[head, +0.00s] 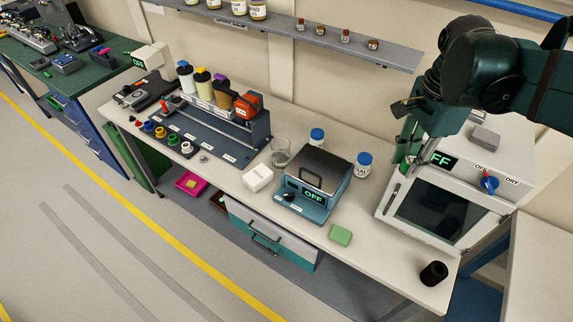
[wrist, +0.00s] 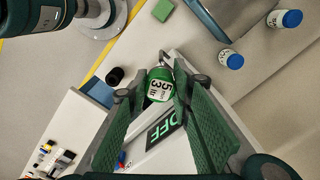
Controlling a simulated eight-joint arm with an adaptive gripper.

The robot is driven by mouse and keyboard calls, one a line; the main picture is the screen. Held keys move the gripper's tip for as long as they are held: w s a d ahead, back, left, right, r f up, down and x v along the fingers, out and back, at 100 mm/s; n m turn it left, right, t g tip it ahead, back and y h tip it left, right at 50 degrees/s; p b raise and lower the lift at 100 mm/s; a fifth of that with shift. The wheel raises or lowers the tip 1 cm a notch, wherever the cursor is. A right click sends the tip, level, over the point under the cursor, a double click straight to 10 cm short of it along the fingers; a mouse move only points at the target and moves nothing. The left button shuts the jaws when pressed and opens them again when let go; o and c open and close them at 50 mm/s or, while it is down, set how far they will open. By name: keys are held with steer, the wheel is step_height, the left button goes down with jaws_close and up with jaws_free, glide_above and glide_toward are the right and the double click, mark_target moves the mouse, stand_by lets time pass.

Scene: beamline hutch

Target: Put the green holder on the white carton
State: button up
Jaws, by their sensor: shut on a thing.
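My gripper (wrist: 162,82) is shut on the green holder (wrist: 160,74), a small green cylinder with a white label and dark markings. In the head view my gripper (head: 408,148) hangs over the left side of the white oven, and the holder is largely hidden by the fingers. The white carton (head: 258,178) is a small white box on the bench, left of the teal hotplate and well to the left of my gripper. Its top looks bare. I cannot make out the carton in the wrist view.
The teal hotplate (head: 312,185) stands between the carton and the white oven (head: 440,215). A glass beaker (head: 280,152) stands behind the carton, with blue-capped jars (head: 364,165) nearby. A green block (head: 341,235) and black cup (head: 433,273) sit near the front edge. A shelf (head: 330,38) overhangs the back.

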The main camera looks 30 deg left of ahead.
steer(key=w+a+n, duration=0.2)
steer(key=a+n, duration=0.1)
steer(key=a, duration=0.7)
steer(key=n+p, duration=0.3)
steer(key=n, duration=0.7)
glide_above(258, 175)
step_height(258, 175, down, 18)
steer(key=shift+a+f, duration=0.1)
steer(key=shift+f, duration=0.75)
steer(key=shift+f, duration=3.1)
steer(key=shift+f, duration=1.85)
